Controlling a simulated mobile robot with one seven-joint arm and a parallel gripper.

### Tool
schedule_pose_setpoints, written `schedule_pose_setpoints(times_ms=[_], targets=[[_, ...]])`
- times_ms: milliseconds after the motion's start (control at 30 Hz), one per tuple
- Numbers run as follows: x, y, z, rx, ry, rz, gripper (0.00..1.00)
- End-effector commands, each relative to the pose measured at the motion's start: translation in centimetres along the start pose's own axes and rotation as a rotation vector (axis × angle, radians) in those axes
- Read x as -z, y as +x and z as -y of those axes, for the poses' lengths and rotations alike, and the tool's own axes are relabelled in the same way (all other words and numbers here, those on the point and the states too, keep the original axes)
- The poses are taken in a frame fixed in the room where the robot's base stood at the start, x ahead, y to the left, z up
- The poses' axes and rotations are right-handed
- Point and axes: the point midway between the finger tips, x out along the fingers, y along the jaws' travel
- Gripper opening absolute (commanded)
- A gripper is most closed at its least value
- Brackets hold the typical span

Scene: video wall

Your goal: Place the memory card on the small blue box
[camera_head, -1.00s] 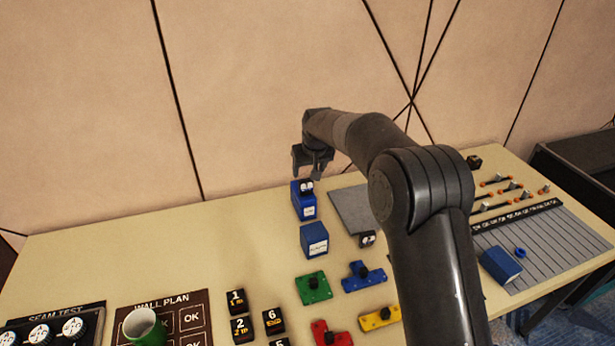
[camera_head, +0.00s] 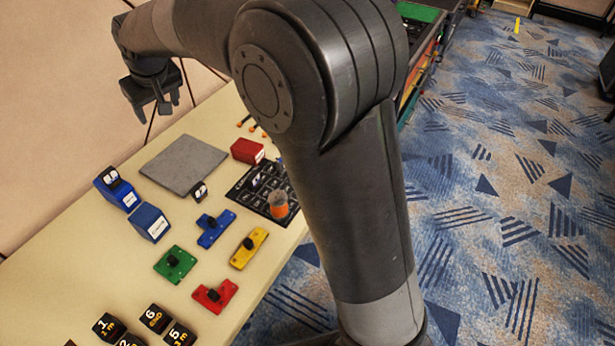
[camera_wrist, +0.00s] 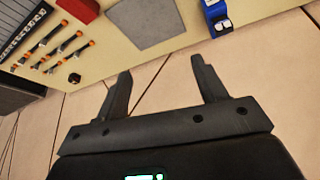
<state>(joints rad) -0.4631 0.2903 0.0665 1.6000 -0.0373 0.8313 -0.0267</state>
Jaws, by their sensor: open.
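Two small blue boxes with white labels stand at the table's left edge by the wall, a rear one (camera_head: 118,192) and a nearer one (camera_head: 150,223). A small black piece with white faces (camera_head: 111,177), perhaps the memory card, rests on the rear box. That box (camera_wrist: 216,12) and piece (camera_wrist: 222,25) also show at the top of the wrist view. A similar dark piece (camera_head: 200,191) stands by the grey mat's near corner; I cannot tell which is the card. My gripper (camera_head: 163,108) is open and empty, raised above and apart from the boxes, towards the wall.
The grey mat (camera_head: 185,165) lies bare beside the boxes. A red box (camera_head: 247,151), a black tray (camera_head: 250,190) with an orange-filled cup (camera_head: 278,205), and green (camera_head: 175,264), blue (camera_head: 215,229), yellow (camera_head: 248,248) and red (camera_head: 215,296) connector blocks occupy the table.

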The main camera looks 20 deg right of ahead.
Motion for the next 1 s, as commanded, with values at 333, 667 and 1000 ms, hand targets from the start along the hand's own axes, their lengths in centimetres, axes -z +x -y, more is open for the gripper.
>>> schedule_pose_setpoints(times_ms=[333, 667, 1000], targets=[[-11.5, -10.7, -8.0, -0.087, 0.171, -0.021, 0.65], [-24.7, -16.6, -10.8, -0.159, 0.336, -0.041, 0.65], [-36.6, -18.0, -10.2, -0.214, 0.485, -0.059, 0.65]])
